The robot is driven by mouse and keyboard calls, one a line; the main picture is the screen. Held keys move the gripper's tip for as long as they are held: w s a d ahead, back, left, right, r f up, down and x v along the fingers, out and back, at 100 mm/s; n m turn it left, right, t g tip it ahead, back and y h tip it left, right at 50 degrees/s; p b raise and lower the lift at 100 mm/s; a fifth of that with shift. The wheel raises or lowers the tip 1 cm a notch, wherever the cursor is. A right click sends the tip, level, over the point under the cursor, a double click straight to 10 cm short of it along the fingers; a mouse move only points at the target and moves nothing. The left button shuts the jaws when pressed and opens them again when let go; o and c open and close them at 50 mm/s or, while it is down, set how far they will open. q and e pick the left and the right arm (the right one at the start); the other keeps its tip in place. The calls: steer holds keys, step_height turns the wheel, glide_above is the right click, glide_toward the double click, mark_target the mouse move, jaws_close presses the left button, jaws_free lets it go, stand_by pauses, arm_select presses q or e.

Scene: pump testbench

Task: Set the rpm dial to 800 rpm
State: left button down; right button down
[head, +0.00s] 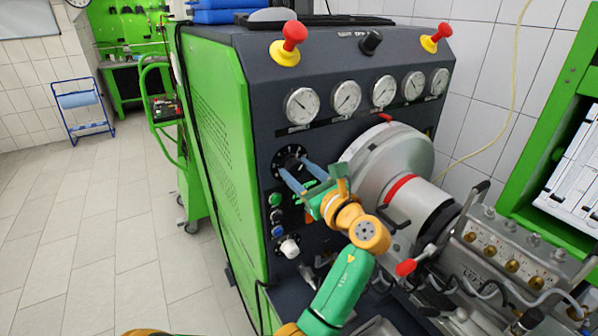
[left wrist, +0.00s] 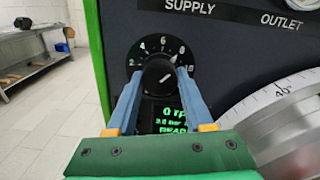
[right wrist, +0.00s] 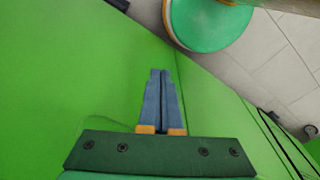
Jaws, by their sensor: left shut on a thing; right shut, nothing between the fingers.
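The rpm dial (head: 289,157) is a round black dial on the dark front panel of the bench. In the left wrist view its black knob (left wrist: 159,77) sits inside a white scale marked 2 to 10. A pale mark shows toward the knob's upper right, near the 8; the exact setting is hard to read. My left gripper (head: 293,167) is shut on the knob, one blue finger on each side. A green-lit display (left wrist: 174,118) below reads 0 rpm, partly hidden by the fingers. My right gripper (right wrist: 160,72) is shut and empty, in front of a green surface.
Green, black and blue buttons (head: 276,215) and a white knob (head: 289,248) sit below the dial. Several gauges (head: 302,105) line the panel above. A large grey drum (head: 390,160) stands close to the right of my left gripper. Open floor (head: 90,220) lies left.

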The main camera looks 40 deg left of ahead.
arm_select(q)
steer(key=shift+r, duration=0.15)
steer(key=shift+c, duration=1.4)
jaws_free()
steer(key=shift+a, duration=0.1)
steer(key=shift+d+f+b, duration=0.25)
steer(key=shift+d+b, duration=0.05)
steer(key=shift+d, duration=0.05)
steer(key=b+v, duration=0.2)
steer(key=v, duration=0.4)
steer(key=shift+d+r, duration=0.2)
steer(key=shift+d, duration=0.05)
steer(key=shift+s+a, duration=0.15)
